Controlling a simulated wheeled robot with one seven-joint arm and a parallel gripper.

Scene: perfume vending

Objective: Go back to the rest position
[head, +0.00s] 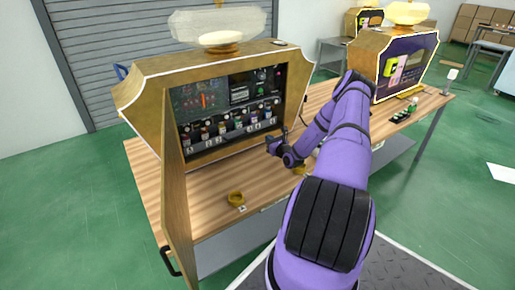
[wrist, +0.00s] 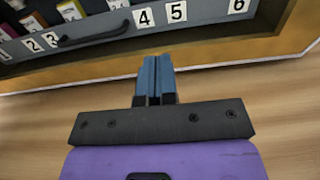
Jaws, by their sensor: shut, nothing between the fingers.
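My gripper (head: 272,143) is in front of the perfume vending machine (head: 172,218), near the right end of its lower row in the head view. In the wrist view my gripper (wrist: 155,64) has its two blue fingers together, with nothing between them. The fingertips point at the machine's numbered front edge, below the labels 4 and 5. A gap to the drawer front cannot be judged exactly. My purple arm reaches in from the lower right of the head view.
A dark drawer handle (wrist: 95,37) shows left of my fingers. Green floor lies open at the left.

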